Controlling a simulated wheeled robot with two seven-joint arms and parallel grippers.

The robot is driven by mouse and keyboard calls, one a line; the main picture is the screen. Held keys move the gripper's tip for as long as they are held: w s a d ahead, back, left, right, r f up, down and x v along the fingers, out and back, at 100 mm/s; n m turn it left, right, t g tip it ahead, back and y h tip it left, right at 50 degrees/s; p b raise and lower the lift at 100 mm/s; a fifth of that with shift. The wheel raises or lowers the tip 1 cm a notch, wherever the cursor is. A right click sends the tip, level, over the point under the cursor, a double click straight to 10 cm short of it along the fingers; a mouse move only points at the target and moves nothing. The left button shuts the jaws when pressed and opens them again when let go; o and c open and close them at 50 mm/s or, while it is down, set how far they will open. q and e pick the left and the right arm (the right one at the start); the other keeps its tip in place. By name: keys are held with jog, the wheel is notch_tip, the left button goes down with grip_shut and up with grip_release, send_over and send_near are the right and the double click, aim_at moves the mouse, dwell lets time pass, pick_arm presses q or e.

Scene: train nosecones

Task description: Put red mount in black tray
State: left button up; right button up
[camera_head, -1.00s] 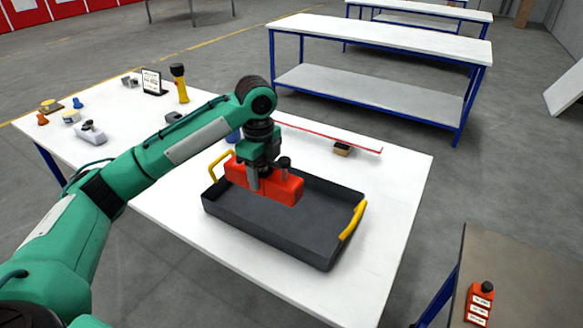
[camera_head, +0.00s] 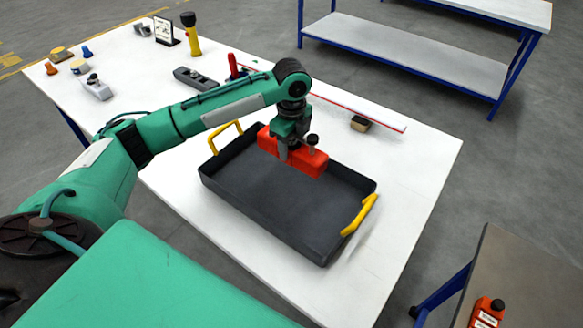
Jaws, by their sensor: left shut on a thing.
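The red mount (camera_head: 308,161) is a red block with a dark knob on top. My left gripper (camera_head: 284,152) is shut on it, pointing down from above. The black tray (camera_head: 230,195) is a shallow dark tray with two yellow handles, lying on the white table. The mount is over the back part of the tray, near its far wall. I cannot tell whether its underside touches the tray floor. The gripper hides part of the mount's left side. My right gripper is not in view.
The white table (camera_head: 400,215) holds a grey tool (camera_head: 195,78), a yellow flashlight (camera_head: 191,38), a small sign (camera_head: 166,32) and a brush (camera_head: 360,124) behind the tray. Table space right of the tray is clear.

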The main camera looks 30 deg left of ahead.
pick_arm(q)
notch_tip(320, 180, down, 7)
jog(key=shift+w+r+p, duration=0.1)
jog(key=shift+r+p, duration=0.1)
jog(key=shift+p, duration=0.25)
notch_tip(320, 180, down, 4)
jog(key=shift+f+p, duration=0.25)
jog(key=shift+p, duration=0.15)
jog(key=shift+f, duration=0.1)
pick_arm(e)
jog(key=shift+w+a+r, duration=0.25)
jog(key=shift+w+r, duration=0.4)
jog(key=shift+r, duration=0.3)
pick_arm(q)
jog(key=o, duration=1.1)
jog(key=shift+f, duration=0.1)
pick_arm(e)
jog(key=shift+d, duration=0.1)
